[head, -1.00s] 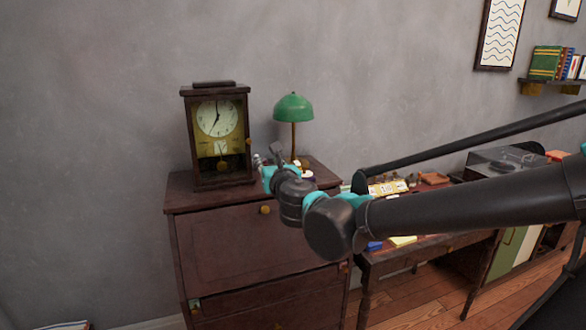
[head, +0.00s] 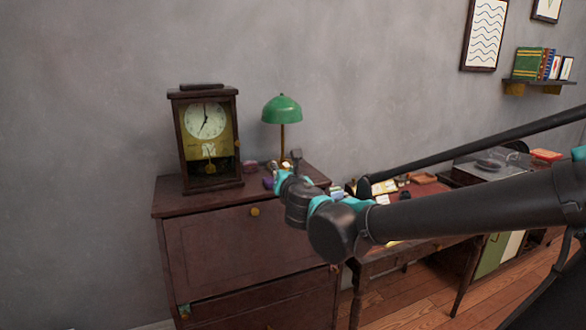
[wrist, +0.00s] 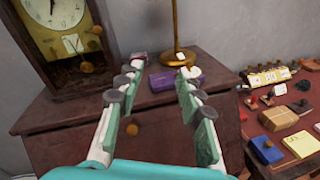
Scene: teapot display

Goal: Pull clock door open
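The clock (head: 207,140) is a dark wooden case with a pale dial and a brass pendulum behind its front door. It stands on the left part of the brown cabinet top, and the door looks shut. A small brass knob (wrist: 97,29) sits on the door's right edge in the wrist view, where the clock (wrist: 40,62) is only partly in frame at the upper left. My gripper (wrist: 159,68) is open and empty, with its fingers spread above the cabinet. It is to the right of the clock and apart from the knob. In the head view, my wrist hides most of the fingers.
A green lamp (head: 282,109) stands on the cabinet (head: 185,206) right of the clock. A purple box (wrist: 176,80) lies near the lamp base, beyond my fingertips. The desk on the right holds several small items. Bare wall shows left of the clock.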

